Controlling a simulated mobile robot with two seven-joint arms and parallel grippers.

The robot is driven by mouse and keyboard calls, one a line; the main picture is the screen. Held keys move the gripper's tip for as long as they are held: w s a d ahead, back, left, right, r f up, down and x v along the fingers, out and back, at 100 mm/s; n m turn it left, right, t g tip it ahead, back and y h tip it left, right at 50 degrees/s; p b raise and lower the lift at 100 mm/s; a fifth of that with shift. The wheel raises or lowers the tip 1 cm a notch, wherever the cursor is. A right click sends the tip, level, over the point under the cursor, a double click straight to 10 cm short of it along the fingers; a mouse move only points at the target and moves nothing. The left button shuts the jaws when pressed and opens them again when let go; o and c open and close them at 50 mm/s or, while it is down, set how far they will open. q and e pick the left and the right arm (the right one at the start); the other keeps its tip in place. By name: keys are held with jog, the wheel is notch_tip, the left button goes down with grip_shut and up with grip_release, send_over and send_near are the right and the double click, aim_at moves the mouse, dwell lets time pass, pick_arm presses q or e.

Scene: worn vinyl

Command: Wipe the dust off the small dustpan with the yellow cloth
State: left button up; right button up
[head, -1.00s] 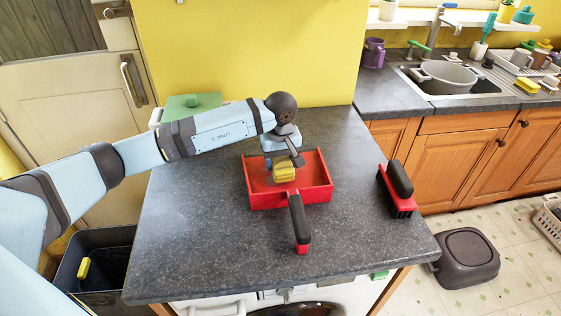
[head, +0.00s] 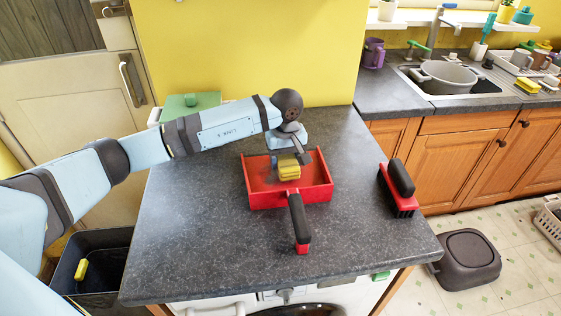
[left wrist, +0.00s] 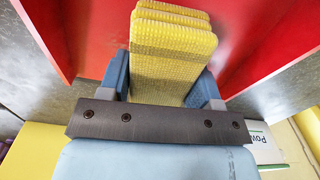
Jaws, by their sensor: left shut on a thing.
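The small red dustpan (head: 318,193) lies on the dark grey worktop with its black handle (head: 298,216) towards the front edge. A greyish dusty patch shows on its floor, left of the cloth. My left gripper (head: 289,160) reaches in from the left, over the back of the dustpan, and is shut on the folded yellow cloth (head: 289,173). In the left wrist view the cloth (left wrist: 172,50) sits between the two blue fingers (left wrist: 162,82), above the red pan floor (left wrist: 260,30). Whether the cloth touches the floor is not clear. My right gripper is not in view.
A red brush with a black handle (head: 401,178) stands at the worktop's right side. A green-lidded box (head: 190,107) is behind at the left. The worktop (head: 200,220) left of the dustpan is clear. A sink (head: 445,80) is at the back right.

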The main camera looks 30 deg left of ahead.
aim_at(308, 166)
pick_arm(q)
jog(key=w+d+b, duration=0.1)
jog(key=w+d, duration=0.1)
jog(key=shift+w+d, duration=0.25)
jog(key=shift+w, duration=0.1)
jog(key=shift+w+d+b, duration=0.85)
jog(key=shift+w+d, duration=0.2)
jog(key=shift+w, duration=0.1)
jog(key=shift+f, duration=0.1)
jog(key=shift+f+b, duration=0.65)
jog(key=shift+s+a+p, duration=0.3)
jog(key=shift+s+a, duration=1.35)
jog(key=shift+s, duration=0.15)
jog(key=shift+f+b, duration=0.35)
